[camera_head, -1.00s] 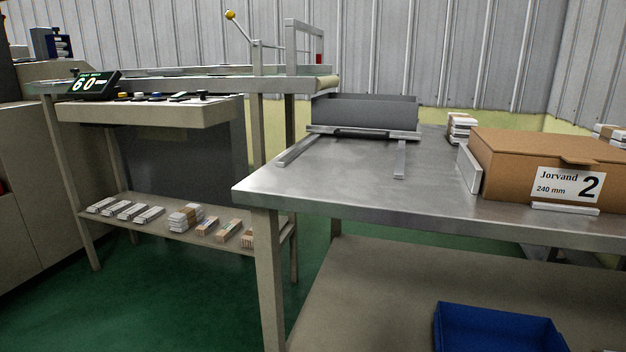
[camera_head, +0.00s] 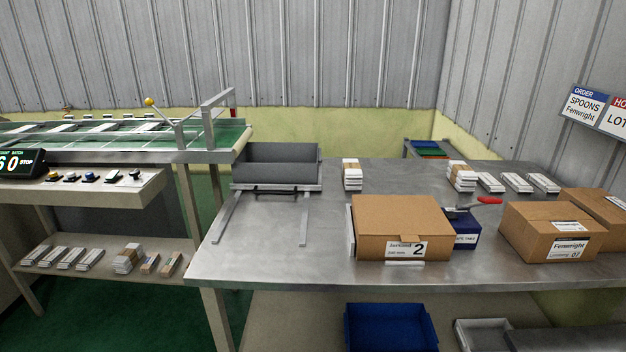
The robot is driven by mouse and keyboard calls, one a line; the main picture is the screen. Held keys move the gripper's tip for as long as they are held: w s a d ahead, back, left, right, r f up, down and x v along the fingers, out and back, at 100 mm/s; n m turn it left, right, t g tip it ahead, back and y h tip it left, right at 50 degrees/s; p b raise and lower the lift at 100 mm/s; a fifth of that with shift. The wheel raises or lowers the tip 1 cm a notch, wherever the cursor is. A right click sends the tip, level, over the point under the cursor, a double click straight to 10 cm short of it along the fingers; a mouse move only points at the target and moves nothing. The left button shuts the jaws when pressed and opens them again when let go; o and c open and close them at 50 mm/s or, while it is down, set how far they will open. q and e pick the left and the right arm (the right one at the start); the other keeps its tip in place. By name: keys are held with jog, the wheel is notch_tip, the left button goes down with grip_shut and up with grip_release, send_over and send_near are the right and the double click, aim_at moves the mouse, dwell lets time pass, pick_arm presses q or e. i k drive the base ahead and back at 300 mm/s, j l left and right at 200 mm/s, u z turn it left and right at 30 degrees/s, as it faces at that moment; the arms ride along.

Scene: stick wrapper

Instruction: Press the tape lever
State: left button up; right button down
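A red-handled lever (camera_head: 488,200) sticks out to the right above a dark blue box-shaped item (camera_head: 465,232), behind the right side of a brown carton marked 2 (camera_head: 402,228). Another lever, with a yellow ball end (camera_head: 149,102), rises beside the conveyor at the left. I cannot tell from labels which of them is the tape lever. Neither of my grippers shows in the head view.
The steel table (camera_head: 262,232) is bare at its left front. A grey tray (camera_head: 276,162) stands at its back left. Fenwright cartons (camera_head: 553,232) stand at the right, with white bundles (camera_head: 492,182) behind. A blue bin (camera_head: 390,328) is below. The conveyor (camera_head: 110,140) is left.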

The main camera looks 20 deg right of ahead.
aim_at(483, 201)
jog(key=z, duration=1.5)
